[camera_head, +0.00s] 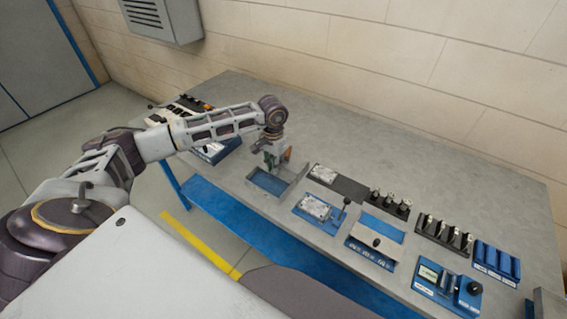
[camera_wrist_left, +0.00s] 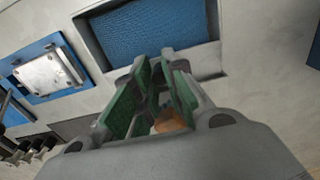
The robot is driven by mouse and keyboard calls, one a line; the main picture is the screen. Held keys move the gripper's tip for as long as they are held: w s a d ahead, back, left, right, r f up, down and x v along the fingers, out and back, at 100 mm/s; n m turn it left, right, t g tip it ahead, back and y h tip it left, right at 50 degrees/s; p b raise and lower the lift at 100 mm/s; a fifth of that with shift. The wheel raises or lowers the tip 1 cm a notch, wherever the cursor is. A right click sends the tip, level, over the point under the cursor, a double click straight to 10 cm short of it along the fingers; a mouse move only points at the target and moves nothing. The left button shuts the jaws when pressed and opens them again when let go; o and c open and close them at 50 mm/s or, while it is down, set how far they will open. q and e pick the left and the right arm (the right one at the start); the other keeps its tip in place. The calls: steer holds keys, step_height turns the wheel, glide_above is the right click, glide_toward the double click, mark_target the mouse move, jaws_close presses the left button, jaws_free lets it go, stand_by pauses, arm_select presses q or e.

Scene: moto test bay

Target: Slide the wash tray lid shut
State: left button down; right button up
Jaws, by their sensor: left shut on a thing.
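The lid that looks like the wash tray's is a pale plate with a dark knob (camera_head: 376,242), on a blue tray front right of centre in the head view. Blue tray floor (camera_head: 383,227) shows uncovered behind it. My left gripper (camera_head: 272,158) points down well to the left of this lid, at the back edge of a blue-floored recess (camera_head: 267,182). In the left wrist view the fingers (camera_wrist_left: 160,75) are shut on a small brownish-orange thing (camera_wrist_left: 170,121), mostly hidden between them. The recess (camera_wrist_left: 150,34) lies just beyond the fingertips. My right gripper is not in view.
Between gripper and lid stands a blue fixture with a silver plate (camera_head: 314,208) and an upright lever. Behind are black holders (camera_head: 390,204); to the right are blue bins (camera_head: 495,262) and another blue fixture (camera_head: 447,283). The bench's back right (camera_head: 440,170) is clear.

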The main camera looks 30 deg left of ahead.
arm_select(q)
steer(key=shift+s+a, duration=0.15)
steer(key=shift+s, duration=1.75)
steer(key=shift+s+a, duration=0.15)
steer(key=shift+s, duration=1.7)
steer(key=c, duration=1.5)
jaws_free()
steer(key=shift+s, duration=0.1)
steer(key=shift+r+p, duration=1.2)
steer(key=shift+r, duration=2.3)
